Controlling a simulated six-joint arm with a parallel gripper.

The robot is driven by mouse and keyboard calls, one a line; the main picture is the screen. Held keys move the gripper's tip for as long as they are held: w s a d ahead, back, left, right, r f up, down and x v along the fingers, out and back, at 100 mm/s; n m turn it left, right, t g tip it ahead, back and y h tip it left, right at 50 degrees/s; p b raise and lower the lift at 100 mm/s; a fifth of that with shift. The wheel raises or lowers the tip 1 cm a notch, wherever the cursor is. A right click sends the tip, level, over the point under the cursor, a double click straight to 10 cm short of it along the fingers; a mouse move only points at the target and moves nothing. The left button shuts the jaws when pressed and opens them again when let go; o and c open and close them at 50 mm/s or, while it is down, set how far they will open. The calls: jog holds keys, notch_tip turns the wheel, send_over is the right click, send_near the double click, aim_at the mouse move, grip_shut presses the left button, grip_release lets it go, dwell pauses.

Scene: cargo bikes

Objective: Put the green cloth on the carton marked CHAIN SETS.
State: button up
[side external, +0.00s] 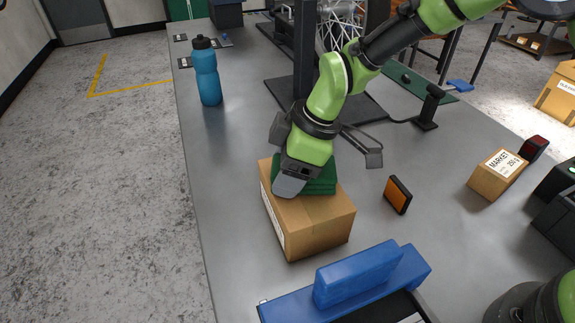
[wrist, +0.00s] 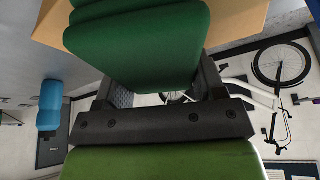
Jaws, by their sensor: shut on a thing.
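The green cloth (side external: 322,181) is a folded, layered pad at the top of a brown carton (side external: 318,222). My gripper (side external: 300,178) is shut on the cloth, above the carton's back part. In the wrist view the cloth (wrist: 138,45) sits between the fingers, with the carton's tan top (wrist: 243,22) behind it. I cannot tell whether the cloth rests on the carton or hangs just above it. A white label shows on the carton's left side, too slanted to read. The gripper hides part of the cloth.
A blue bottle (side external: 206,72) stands at the back left. A blue block (side external: 357,273) lies in front of the carton. An orange-faced box (side external: 397,195) and a small carton reading MARKET (side external: 497,174) are to the right. Bare table lies left of the carton.

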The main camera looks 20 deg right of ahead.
jog(key=shift+f, duration=0.1)
jog(key=o, duration=0.9)
